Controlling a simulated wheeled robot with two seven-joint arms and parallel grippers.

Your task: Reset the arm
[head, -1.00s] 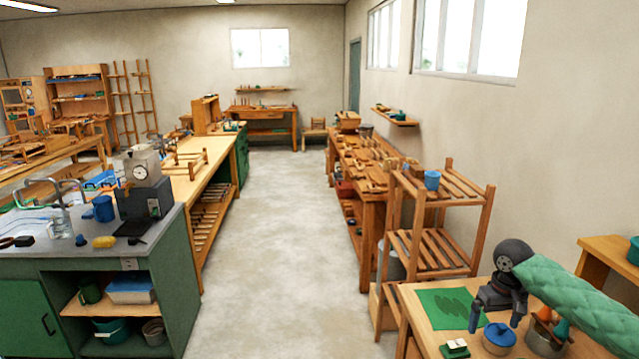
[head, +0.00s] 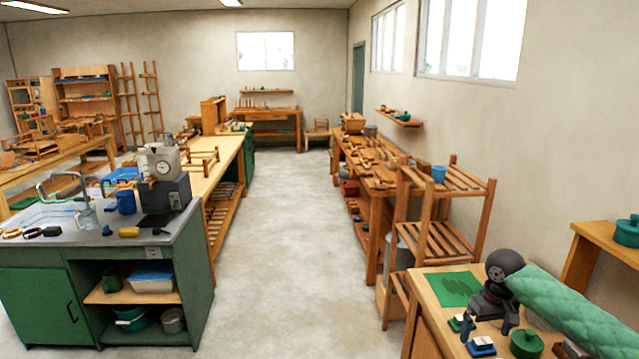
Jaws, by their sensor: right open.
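My right arm, in a green quilted sleeve, reaches in from the right edge of the head view. Its dark grey right gripper (head: 490,322) points down over the near wooden table (head: 424,312) at the lower right. The jaws are apart and nothing shows between them. A green mat (head: 455,286) lies just behind and left of the gripper. A blue-and-white block (head: 481,346) and a green lidded pot (head: 526,345) sit in front of it. The arm hides part of the tabletop. My left gripper is out of view.
A green sink cabinet (head: 40,300) is at left. The concrete aisle (head: 280,240) between is clear.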

